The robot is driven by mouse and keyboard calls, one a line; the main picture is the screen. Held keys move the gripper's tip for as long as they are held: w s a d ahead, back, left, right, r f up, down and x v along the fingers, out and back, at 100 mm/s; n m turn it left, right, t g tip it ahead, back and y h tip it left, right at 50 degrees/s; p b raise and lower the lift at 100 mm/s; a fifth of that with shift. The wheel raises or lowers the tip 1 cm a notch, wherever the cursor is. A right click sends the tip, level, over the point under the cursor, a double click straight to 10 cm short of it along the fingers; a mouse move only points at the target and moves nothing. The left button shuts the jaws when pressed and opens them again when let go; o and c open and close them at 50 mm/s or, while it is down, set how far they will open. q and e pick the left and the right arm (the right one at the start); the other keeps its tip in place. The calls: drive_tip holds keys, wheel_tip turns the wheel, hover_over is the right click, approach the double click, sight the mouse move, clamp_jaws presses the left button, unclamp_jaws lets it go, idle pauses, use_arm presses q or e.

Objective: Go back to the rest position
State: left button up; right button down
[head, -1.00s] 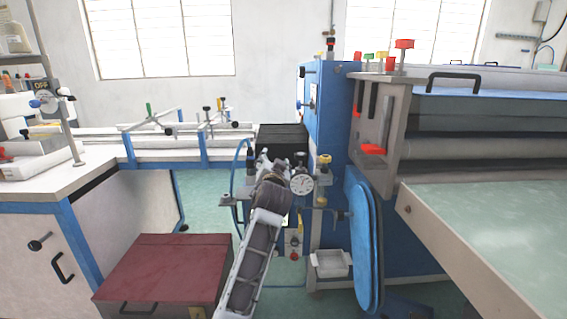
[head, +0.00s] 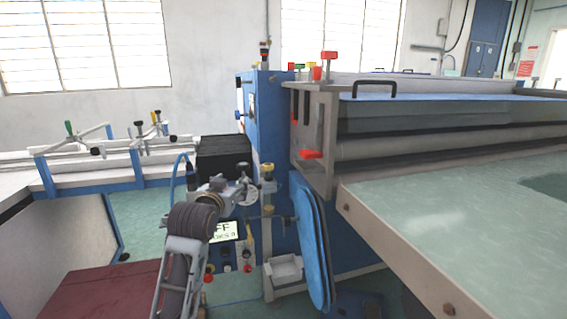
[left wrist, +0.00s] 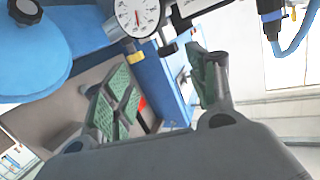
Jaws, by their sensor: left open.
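My left gripper (left wrist: 158,92) is open in the left wrist view. Its two green-padded fingers stand wide apart with nothing between them. In the head view my left arm comes up from the bottom, and its dark wrist is in front of the blue machine (head: 262,110). The gripper's fingers are hard to make out there. The round dial gauge (left wrist: 137,14) is beyond the fingers in the left wrist view. It also shows just right of my wrist in the head view (head: 248,196). My right gripper is in neither view.
A long pale-green table (head: 460,215) with a grey edge fills the right. Blue oval pads (head: 311,245) hang beside a small white bin (head: 285,268). A dark red box (head: 110,292) is at the lower left. A white bench (head: 75,178) runs along the left.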

use_arm(q)
drive_tip(key=s+f+g, duration=0.4)
drive_tip(key=s+f, duration=0.8)
drive_tip(key=f, duration=0.3)
drive_tip(key=s+f+g+h, duration=0.1)
drive_tip(key=s+f+g, duration=0.2)
drive_tip(key=s+f, duration=0.9)
drive_tip(key=s+f+g+p, duration=0.1)
drive_tip(key=s+f+g, duration=0.3)
drive_tip(key=s+f, duration=0.8)
wheel_tip(320, 180, down, 8)
drive_tip(key=shift+d+r+g, duration=0.2)
drive_tip(key=shift+d+g, duration=0.1)
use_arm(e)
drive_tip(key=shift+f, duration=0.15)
use_arm(q)
drive_tip(key=shift+p, duration=0.35)
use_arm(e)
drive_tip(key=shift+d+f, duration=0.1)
